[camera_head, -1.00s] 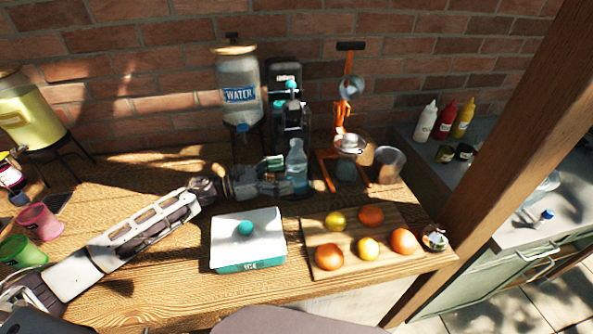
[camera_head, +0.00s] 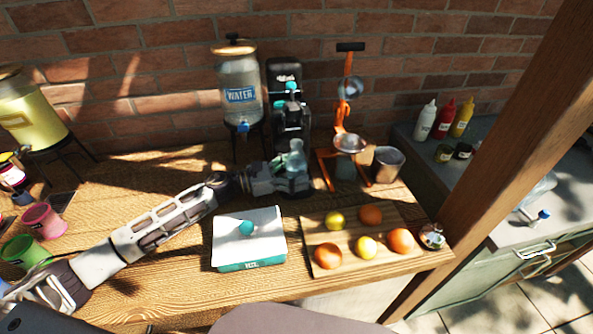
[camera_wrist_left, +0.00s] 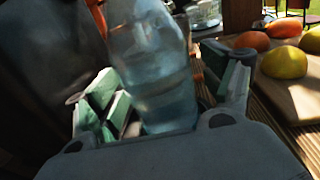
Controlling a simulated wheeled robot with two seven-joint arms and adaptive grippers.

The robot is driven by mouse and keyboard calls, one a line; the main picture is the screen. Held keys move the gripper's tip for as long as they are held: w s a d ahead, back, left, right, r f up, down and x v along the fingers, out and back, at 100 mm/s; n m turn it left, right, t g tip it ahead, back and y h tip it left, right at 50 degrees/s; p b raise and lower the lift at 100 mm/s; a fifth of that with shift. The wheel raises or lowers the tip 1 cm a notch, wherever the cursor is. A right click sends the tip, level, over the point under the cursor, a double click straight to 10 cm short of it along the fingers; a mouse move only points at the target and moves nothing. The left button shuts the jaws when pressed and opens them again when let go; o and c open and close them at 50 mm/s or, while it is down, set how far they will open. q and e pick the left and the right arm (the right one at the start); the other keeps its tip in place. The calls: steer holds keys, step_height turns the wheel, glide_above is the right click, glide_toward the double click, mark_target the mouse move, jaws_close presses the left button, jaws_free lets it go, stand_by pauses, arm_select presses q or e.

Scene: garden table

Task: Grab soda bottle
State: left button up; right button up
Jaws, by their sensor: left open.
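A clear, bluish soda bottle (camera_head: 297,157) stands upright at the back of the table, in front of the black machine. My left gripper (camera_head: 292,182) is at the bottle, low on its body, and hides its lower part in the head view. In the left wrist view the bottle (camera_wrist_left: 155,75) stands between the two green-padded fingers of the gripper (camera_wrist_left: 165,105). The fingers are open, one on each side of it. I cannot tell whether either finger touches it. My right gripper is in neither view.
A black machine (camera_head: 285,90) and a water dispenser (camera_head: 239,85) stand behind the bottle. An orange juicer (camera_head: 342,135) and a clear jug (camera_head: 387,164) stand to its right.

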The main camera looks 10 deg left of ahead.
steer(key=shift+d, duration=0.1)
arm_select(q)
steer(key=c, duration=1.6)
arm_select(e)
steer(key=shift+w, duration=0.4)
arm_select(q)
steer(key=shift+r, duration=0.15)
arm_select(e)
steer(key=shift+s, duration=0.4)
arm_select(q)
steer(key=shift+s+r, duration=0.1)
steer(key=shift+r, duration=0.05)
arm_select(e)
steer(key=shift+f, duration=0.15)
